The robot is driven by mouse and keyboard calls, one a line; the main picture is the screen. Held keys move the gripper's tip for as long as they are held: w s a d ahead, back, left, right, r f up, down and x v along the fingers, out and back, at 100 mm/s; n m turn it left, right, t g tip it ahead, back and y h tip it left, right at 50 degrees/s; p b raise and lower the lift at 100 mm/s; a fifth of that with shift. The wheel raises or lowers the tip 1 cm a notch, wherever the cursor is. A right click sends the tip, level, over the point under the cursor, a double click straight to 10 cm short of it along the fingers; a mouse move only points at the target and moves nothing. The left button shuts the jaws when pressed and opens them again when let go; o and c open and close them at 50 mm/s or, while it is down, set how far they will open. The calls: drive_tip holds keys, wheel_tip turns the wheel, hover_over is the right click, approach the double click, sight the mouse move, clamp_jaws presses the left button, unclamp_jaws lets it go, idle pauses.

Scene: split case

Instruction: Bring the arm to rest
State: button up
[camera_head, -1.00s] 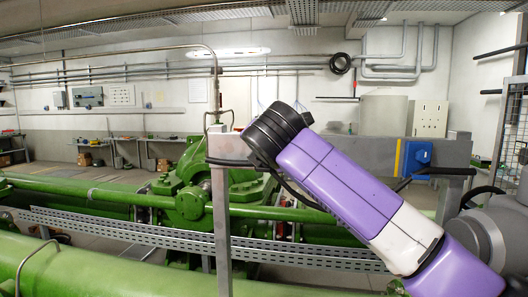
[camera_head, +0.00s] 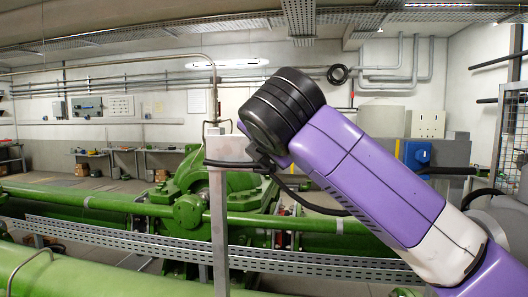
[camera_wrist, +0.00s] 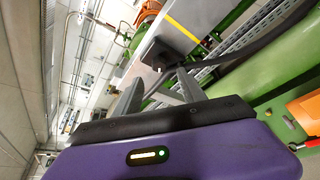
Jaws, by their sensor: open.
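My purple and white arm (camera_head: 372,178) reaches from the lower right of the head view up to its black joint (camera_head: 282,108) near the middle. In the wrist view my gripper (camera_wrist: 160,92) is open, its two grey fingers apart with nothing held between them. Past the fingertips is a black fitting (camera_wrist: 165,54) with a dark cable, on a grey surface. In the head view the fingers are mostly hidden behind the arm. The arm's end is close to the top of a grey post (camera_head: 220,215); I cannot tell whether they touch.
Green machinery (camera_head: 190,205) and a perforated metal tray (camera_head: 150,243) stretch across the front. A blue box (camera_head: 415,154) and a pale cabinet (camera_head: 427,124) are at the right back. An orange part (camera_wrist: 305,112) shows at the wrist view's right edge.

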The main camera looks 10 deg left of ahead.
drive_tip(key=s+a+r+m+t+y, duration=0.1)
drive_tip(key=s+a+r+m+y, duration=0.4)
drive_tip(key=y, duration=0.3)
drive_tip(key=s+d+f+m+t+h+b, duration=0.1)
drive_tip(key=s+d+f+m+t+h, duration=0.1)
drive_tip(key=s+d+f+m, duration=0.7)
drive_tip(key=s+d+f+m+t+h+b, duration=0.1)
drive_tip(key=s+d+f+m+t+h, duration=0.35)
drive_tip(key=f, duration=0.95)
drive_tip(key=s+d+f+m+t, duration=0.1)
drive_tip(key=s+d+f+m, duration=0.4)
drive_tip(key=d+f+m, duration=0.5)
drive_tip(key=s+d+f+g+h, duration=0.1)
drive_tip(key=s+d+f+g, duration=0.1)
drive_tip(key=s+f, duration=0.5)
drive_tip(key=s+d+f+m+g+h+b, duration=0.1)
drive_tip(key=s+d+f, duration=0.4)
drive_tip(key=s, duration=0.8)
drive_tip(key=s+d+f+g+h+b, duration=0.1)
drive_tip(key=s+d+f+g+h, duration=0.2)
drive_tip(key=s+f, duration=0.7)
drive_tip(key=shift+s+d+g, duration=0.35)
drive_tip(key=shift+s+g, duration=0.25)
drive_tip(key=shift+g, duration=0.35)
